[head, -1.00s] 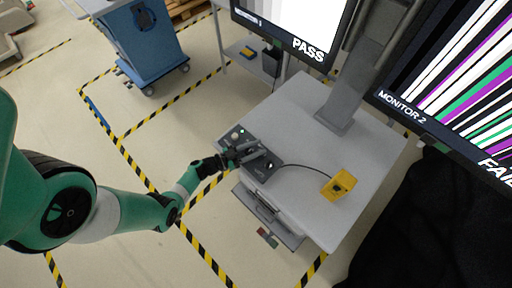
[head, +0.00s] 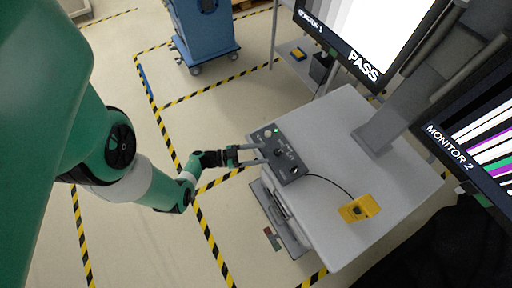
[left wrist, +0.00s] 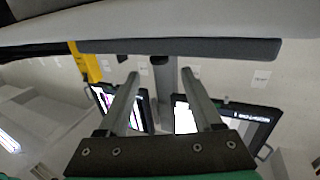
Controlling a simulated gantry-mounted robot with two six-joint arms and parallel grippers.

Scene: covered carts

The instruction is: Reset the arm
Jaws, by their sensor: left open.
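My left arm (head: 130,165) comes in from the left in the head view. My left gripper (head: 263,154) is open, with two grey fingers apart, beside the left edge of the dark control box (head: 284,160) on the grey table. The fingers hold nothing. In the left wrist view the two spread fingers (left wrist: 161,74) show with empty space between them. A grey slab edge (left wrist: 220,48) crosses above the fingertips there. My right gripper is in neither view.
A yellow device (head: 360,208) is cabled to the control box on the grey table (head: 330,140). Monitors (head: 375,35) stand at the right. A blue cart (head: 203,30) is at the back. Black cloth (head: 425,250) lies lower right. Taped floor is open at the left.

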